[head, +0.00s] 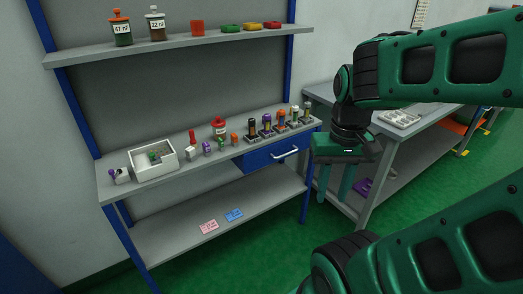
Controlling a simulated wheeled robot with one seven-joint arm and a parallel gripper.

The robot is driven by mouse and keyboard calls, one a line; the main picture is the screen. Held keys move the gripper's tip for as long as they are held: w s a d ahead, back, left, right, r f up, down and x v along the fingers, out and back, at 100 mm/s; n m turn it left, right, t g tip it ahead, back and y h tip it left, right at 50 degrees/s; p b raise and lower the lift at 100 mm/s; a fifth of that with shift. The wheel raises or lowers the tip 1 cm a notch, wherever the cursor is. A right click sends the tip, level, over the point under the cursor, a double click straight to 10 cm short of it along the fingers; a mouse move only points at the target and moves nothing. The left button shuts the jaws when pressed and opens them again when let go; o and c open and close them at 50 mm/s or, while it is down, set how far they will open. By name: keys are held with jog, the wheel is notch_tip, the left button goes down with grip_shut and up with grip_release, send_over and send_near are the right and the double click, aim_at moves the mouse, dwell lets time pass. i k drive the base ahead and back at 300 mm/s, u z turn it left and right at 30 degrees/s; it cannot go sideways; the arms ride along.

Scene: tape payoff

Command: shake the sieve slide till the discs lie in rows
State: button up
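My gripper (335,190) hangs fingers-down in front of the gap between the two benches. Its two green fingers are apart, with nothing seen between them. A pale grey tray with several pockets or pieces (400,117) lies on the right bench, behind my arm. It may be the sieve slide, but it is too small to tell. I cannot make out discs or rows. My gripper is well apart from this tray, in front and to its left.
The left bench (122,190) carries a white open box (170,163), several small coloured parts and a red-lidded jar (220,128). Its blue drawer (262,160) looks shut. Labelled jars (121,30) stand on the upper shelf. Pink (209,226) and blue cards (234,214) lie below. Green floor is open in front.

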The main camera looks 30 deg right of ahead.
aim_at(152, 155)
jog(key=k, duration=0.6)
jog(key=u, duration=0.6)
jog(key=i, duration=1.6)
jog(key=z, duration=0.6)
